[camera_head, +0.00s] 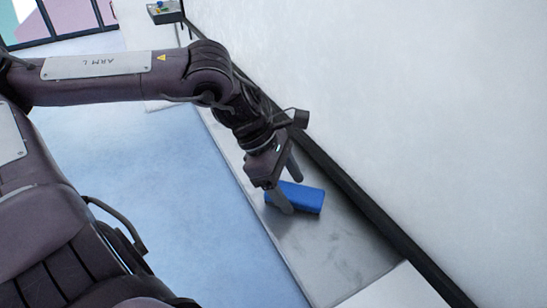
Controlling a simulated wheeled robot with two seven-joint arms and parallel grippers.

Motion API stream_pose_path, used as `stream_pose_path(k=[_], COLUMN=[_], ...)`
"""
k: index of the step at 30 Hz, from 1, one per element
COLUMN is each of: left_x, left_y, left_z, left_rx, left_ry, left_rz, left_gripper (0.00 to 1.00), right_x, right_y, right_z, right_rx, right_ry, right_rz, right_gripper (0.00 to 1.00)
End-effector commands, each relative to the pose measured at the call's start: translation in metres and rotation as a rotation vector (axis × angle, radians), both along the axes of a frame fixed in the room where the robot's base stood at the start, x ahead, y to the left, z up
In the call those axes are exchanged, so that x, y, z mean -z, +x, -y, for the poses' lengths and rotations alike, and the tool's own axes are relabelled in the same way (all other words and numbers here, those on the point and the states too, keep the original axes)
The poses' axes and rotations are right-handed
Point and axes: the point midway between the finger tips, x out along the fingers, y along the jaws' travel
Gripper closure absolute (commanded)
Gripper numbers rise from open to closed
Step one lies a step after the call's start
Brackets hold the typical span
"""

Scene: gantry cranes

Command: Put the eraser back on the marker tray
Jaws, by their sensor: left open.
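A blue block, which looks like the eraser (303,198), lies on a grey metal shelf (338,252) along the wall, probably the marker tray. My left gripper (286,191) is open at the eraser's left end, its fingers pointing down. One finger stands in front of the eraser and the other shows behind it. I cannot tell whether either finger touches the eraser. The eraser appears to rest on the grey surface. My right gripper is not in view.
A black rail (352,191) runs along the foot of the white wall (420,90), right beside the shelf. A small dark tray with colored items (164,10) is at the far end. Blue floor (165,165) lies left of the shelf. The shelf's near part is clear.

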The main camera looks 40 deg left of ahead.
Motion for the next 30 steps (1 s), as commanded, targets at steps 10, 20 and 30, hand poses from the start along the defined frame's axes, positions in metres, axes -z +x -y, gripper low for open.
stream_pose_path(k=[10, 20, 30], left_x=[-0.042, -0.088, -0.098], left_y=[-0.008, -0.019, -0.022], left_z=[-0.021, -0.047, -0.051], left_rx=[-0.002, -0.002, 0.0], left_ry=[-0.001, 0.001, -0.002], left_rz=[0.006, 0.001, -0.002], left_gripper=[0.33, 0.33, 0.33], right_x=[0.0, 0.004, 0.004], right_y=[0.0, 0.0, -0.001], right_z=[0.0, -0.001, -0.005], right_rx=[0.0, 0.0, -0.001], right_ry=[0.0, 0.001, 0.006], right_rz=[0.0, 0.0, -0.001], right_gripper=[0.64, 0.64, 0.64])
